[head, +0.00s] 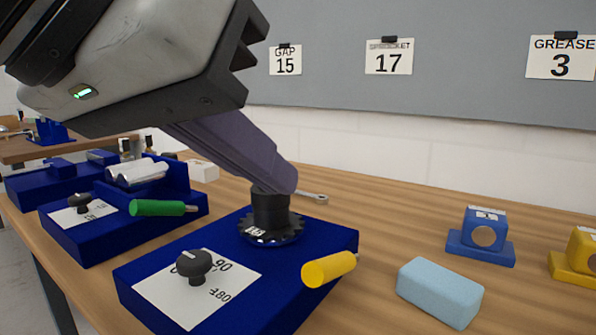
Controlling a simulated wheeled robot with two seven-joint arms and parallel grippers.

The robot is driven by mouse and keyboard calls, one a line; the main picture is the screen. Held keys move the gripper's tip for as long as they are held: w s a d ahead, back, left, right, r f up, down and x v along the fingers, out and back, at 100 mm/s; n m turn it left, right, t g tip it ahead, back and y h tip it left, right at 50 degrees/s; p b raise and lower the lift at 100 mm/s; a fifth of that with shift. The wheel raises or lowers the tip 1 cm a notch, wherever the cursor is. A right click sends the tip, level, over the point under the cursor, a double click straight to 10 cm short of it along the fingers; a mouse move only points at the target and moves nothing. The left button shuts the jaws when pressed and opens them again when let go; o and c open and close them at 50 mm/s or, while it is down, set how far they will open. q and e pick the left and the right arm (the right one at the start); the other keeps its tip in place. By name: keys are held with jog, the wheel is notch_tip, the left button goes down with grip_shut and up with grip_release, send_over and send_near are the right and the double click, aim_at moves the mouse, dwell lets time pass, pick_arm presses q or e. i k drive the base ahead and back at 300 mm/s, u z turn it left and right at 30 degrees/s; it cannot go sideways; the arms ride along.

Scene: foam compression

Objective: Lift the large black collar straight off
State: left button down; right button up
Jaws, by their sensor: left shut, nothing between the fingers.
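The large black collar (271,211) stands upright above a dark toothed wheel (256,240) on a blue fixture block (330,240). My left gripper (276,184) reaches down from the upper left, with its purple-grey fingers shut and nothing held. Its fingertips overlap the collar's top in the picture and hide part of it. I cannot tell whether they touch it. My right gripper is not in view.
The fixture carries a black knob (194,265) on a white dial plate and a yellow handle (329,270). A light blue block (440,292) lies to the right. A blue block stand (484,238) is farther right. Another blue fixture with a green handle (160,208) is left.

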aim_at(263, 201)
jog(key=k, duration=1)
